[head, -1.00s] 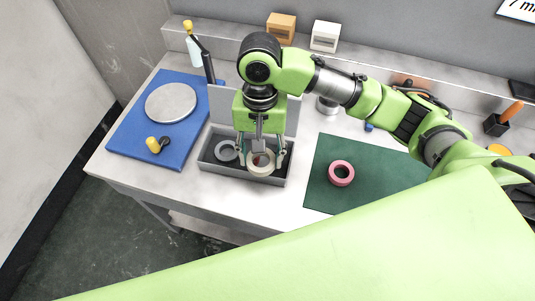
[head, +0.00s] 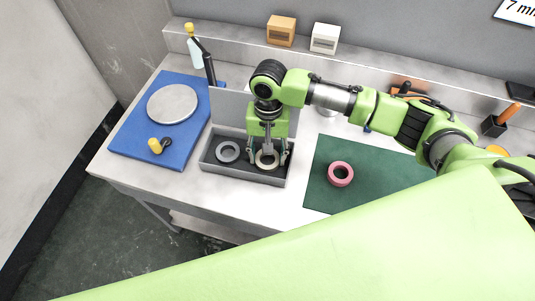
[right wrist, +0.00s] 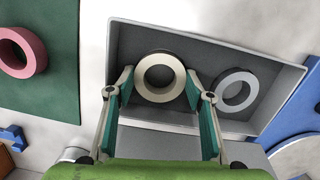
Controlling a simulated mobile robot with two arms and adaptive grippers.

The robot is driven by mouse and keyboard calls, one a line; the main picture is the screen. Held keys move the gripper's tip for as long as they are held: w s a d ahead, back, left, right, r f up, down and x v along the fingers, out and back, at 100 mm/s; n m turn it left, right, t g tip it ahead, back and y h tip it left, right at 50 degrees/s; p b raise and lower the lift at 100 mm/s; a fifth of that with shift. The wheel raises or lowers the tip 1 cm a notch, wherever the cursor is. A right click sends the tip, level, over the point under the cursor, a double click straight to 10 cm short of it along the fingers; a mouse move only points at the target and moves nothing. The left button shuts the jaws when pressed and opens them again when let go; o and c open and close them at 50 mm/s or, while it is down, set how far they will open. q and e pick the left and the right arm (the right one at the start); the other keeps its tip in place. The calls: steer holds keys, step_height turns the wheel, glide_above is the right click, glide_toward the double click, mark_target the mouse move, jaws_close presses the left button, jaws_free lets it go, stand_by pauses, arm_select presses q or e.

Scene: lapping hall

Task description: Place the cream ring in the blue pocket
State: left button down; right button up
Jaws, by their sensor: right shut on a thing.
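The cream ring (head: 267,167) is in the right part of the grey open box (head: 243,178), between the fingers of my right gripper (head: 267,160). In the right wrist view the cream ring (right wrist: 159,98) lies between the two fingertips (right wrist: 157,88), and the gripper is shut on it. A grey ring (head: 228,152) lies beside it in the left part of the box; it also shows in the right wrist view (right wrist: 236,91). I cannot make out a blue pocket. My left gripper is not in view.
A pink ring (head: 340,174) lies on the green mat (head: 320,197) to the right. Bare worktop shows in front of the box.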

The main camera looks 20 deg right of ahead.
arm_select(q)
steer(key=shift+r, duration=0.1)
arm_select(e)
steer(key=shift+s+f, duration=0.15)
steer(key=shift+f, duration=0.1)
steer(key=shift+o, duration=0.2)
steer(key=shift+s+f+p, duration=0.3)
steer(key=shift+s+f, duration=0.05)
steer(key=shift+f, duration=0.15)
steer(key=o, duration=1)
steer(key=shift+o, duration=1.2)
steer(key=shift+w+a+f, duration=0.1)
steer(key=shift+w+f, duration=0.15)
steer(key=shift+w, duration=0.05)
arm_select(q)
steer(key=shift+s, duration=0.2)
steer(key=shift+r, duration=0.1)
arm_select(e)
steer(key=shift+r, duration=0.2)
